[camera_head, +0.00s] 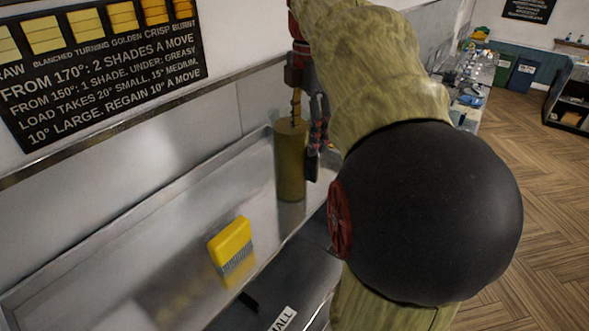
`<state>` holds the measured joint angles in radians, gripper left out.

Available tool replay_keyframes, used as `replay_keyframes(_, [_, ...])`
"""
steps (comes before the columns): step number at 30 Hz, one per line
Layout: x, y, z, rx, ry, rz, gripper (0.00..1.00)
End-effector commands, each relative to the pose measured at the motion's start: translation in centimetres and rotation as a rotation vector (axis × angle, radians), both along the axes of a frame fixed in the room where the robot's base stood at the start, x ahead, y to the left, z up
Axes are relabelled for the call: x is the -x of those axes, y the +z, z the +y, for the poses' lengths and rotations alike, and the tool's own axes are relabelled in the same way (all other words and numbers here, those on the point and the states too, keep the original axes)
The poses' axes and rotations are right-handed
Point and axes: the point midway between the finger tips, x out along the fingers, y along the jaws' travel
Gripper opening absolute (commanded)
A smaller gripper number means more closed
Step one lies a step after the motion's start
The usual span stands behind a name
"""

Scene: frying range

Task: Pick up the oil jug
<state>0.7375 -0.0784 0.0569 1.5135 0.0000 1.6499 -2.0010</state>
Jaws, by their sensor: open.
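The oil jug (289,165) is an olive-yellow cylinder with a thin golden neck. It stands upright on the metal surface near the back wall. My gripper (313,160), dark with red parts, points down from above, close against the jug's right side in the picture. Its dark fingers hang beside the upper part of the jug, and the neck shows just left of them. The jaws are open and nothing is seen held. Whether a finger touches the jug cannot be told. My arm covers much of the middle of the view.
A yellow brush-like block (230,241) lies on the metal tray (170,235), left of and nearer than the jug. A raised metal rim runs along the wall under a dark sign (100,70). A label reading "ALL" (284,318) is at the front edge. Wooden floor lies right.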

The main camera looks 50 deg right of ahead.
Motion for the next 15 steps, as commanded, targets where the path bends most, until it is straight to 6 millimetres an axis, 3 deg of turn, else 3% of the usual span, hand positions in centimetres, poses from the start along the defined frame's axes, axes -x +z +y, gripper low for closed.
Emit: replay_keyframes(15, [-0.5, -5.6, 0.1, -0.002, 0.001, 0.003, 0.54])
